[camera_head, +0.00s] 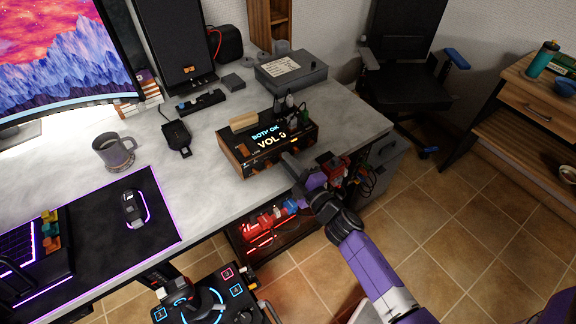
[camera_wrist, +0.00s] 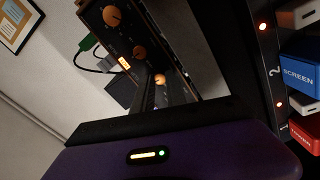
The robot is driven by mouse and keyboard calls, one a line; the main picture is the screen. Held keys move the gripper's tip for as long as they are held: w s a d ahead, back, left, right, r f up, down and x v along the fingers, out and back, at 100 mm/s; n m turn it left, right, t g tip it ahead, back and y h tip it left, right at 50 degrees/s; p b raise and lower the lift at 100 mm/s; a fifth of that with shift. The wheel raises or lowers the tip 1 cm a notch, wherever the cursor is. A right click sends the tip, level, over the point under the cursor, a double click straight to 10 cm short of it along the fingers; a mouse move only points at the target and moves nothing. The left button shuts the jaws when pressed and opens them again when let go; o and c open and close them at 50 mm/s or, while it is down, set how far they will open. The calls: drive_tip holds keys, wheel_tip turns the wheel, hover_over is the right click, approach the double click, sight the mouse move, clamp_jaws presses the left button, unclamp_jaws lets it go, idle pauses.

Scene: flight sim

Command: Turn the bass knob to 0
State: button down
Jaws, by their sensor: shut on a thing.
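The amplifier (camera_head: 232,152) is a dark box with wood-toned sides near the desk's right edge. Its lit top display reads "BOTH OK" and what looks like "VOL 0". My gripper (camera_head: 290,160) reaches its front face from the lower right and is shut on one of its knobs. The arm hides the contact in the head view. In the wrist view, orange knobs (camera_wrist: 139,52) run in a row along the dark front panel, and the nearest one (camera_wrist: 160,80) is by my dark fingers. The knob labels are too small to read, so I cannot tell which is bass.
A grey box (camera_head: 306,78) stands behind the amplifier, with dark plugs and cables between. A mug (camera_head: 113,152) and a mouse (camera_head: 133,208) are to the left. Red and blue devices sit below the desk edge. In the wrist view, a blue "SCREEN" block (camera_wrist: 300,76) is at right.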

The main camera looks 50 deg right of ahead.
drive_tip(key=shift+n, duration=0.7)
drive_tip(key=shift+b, duration=0.3)
drive_tip(key=c, duration=1.3)
unclamp_jaws()
drive_tip(key=shift+c, duration=0.2)
drive_tip(key=b+v, duration=0.1)
drive_tip(key=v, duration=0.6)
drive_tip(key=shift+s+a, duration=0.2)
drive_tip(key=shift+s, duration=0.2)
